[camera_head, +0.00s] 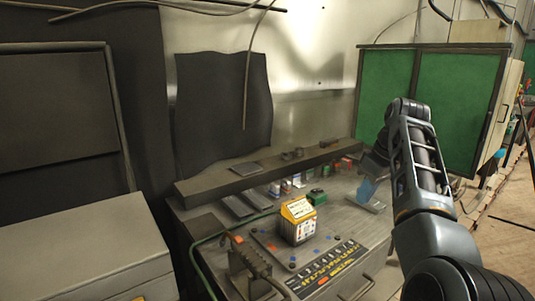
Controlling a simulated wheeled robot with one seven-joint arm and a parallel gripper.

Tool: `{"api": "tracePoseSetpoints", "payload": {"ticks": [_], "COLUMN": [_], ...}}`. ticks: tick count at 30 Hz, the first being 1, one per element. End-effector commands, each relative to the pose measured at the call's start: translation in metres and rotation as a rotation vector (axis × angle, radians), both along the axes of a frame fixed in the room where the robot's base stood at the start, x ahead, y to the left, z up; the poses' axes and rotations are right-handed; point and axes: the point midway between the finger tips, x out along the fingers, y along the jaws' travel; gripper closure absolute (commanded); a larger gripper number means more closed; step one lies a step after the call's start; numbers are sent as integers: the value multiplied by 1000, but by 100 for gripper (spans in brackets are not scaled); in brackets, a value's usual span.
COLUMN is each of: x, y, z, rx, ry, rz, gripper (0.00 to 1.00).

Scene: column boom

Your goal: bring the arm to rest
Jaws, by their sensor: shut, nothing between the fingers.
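My arm (424,165) rises from the lower right corner, bends at a dark joint and reaches up and away over the right end of the workbench. Its far joint (405,108) stands in front of the green panels. A dark part shows just left of the arm, but I cannot make out fingertips. My gripper is not clearly visible; the far end of the arm is turned away or hidden behind its own links. No object is seen held.
The workbench (345,232) holds a yellow-and-white box (297,220), a small green item (317,197), a blue angled piece (368,192) and a labelled control strip (330,265). A green-panelled cabinet (385,85) stands behind my arm. A grey chest (85,250) is at left. Floor shows at far right.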

Motion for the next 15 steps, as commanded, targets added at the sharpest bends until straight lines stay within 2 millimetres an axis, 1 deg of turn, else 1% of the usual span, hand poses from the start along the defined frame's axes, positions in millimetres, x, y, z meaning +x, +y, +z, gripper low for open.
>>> {"api": "tracePoseSetpoints", "payload": {"ticks": [1,7,10,15], "x": [-1,-4,-7,-15], "y": [-2,-8,-12,-21], "z": [-8,-29,-43,-76], "rx": [-5,-20,-32,-56], "ry": [-2,-19,-30,-54], "rz": [-8,-39,-56,-98], "gripper": [100,100,100,100]}}
